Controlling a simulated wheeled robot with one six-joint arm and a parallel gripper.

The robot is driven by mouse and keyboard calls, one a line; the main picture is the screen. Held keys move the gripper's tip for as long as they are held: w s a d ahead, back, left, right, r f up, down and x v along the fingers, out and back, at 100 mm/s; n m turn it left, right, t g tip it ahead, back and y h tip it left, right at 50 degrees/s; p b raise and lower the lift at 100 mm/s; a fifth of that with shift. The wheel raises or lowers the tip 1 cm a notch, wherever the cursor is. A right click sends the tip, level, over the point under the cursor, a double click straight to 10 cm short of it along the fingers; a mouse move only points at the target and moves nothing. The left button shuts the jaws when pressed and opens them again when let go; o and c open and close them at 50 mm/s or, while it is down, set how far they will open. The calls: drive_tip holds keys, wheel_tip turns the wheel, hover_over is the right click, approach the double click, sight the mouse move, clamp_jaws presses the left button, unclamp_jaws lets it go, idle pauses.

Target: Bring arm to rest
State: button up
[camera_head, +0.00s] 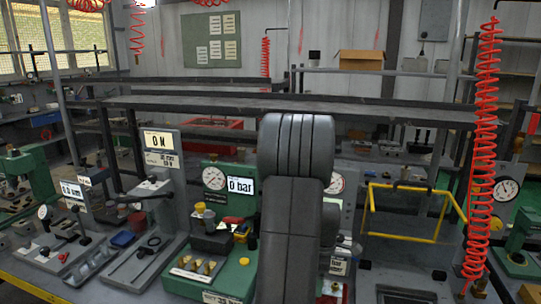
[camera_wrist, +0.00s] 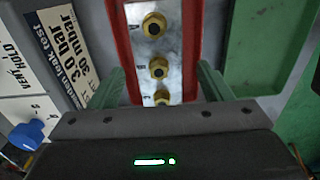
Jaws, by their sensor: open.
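My gripper (camera_wrist: 162,85) shows in the wrist view, with two green fingers standing apart and nothing held between them. Beyond the fingers is a metal plate (camera_wrist: 174,73) in a red frame, with a column of brass fittings (camera_wrist: 154,25). In the head view my dark grey arm rises across the middle of the bench and my gripper cannot be made out.
A grey stand with a "0 N" display (camera_head: 155,141) is at left. A yellow tube frame (camera_head: 403,240) and a hanging red coiled hose (camera_head: 482,150) are at right.

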drive_tip(key=shift+w+r, duration=0.1)
drive_tip(key=shift+r, duration=0.4)
